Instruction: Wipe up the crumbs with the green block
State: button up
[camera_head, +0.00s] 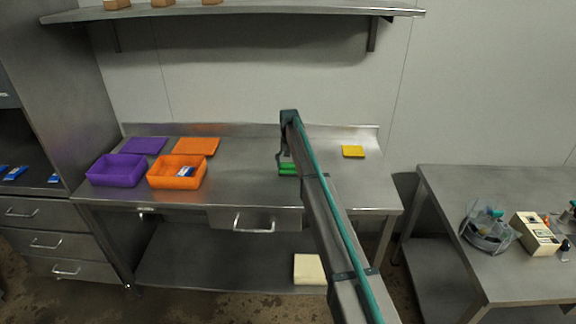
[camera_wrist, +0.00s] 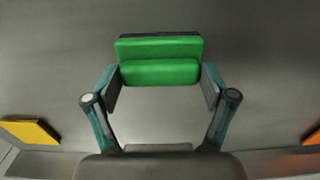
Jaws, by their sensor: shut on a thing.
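The green block (camera_head: 287,169) is on the steel table (camera_head: 240,180), right of its middle, partly hidden behind my arm. In the wrist view the green block (camera_wrist: 160,71) sits between the two fingers of my gripper (camera_wrist: 160,82), which is shut on it. In the head view my gripper (camera_head: 284,160) is mostly hidden by the arm. I cannot tell whether the block touches the table. I cannot make out any crumbs in either view.
A yellow piece (camera_head: 353,151) lies at the table's back right. A purple bin (camera_head: 117,171) and an orange bin (camera_head: 177,171) holding a blue-and-white item stand at left, with flat purple (camera_head: 144,146) and orange (camera_head: 196,147) pieces behind. The table between is bare.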

jog(key=s, duration=1)
jog(key=shift+s+d, duration=0.2)
jog(key=shift+d, duration=0.15)
jog(key=shift+s+r, duration=0.15)
jog(key=shift+s, duration=0.05)
jog(key=shift+w+r+p, duration=0.15)
jog(key=shift+r+p, duration=0.15)
jog(key=shift+r, duration=0.55)
notch_tip(320, 180, up, 6)
jog(key=p, duration=0.2)
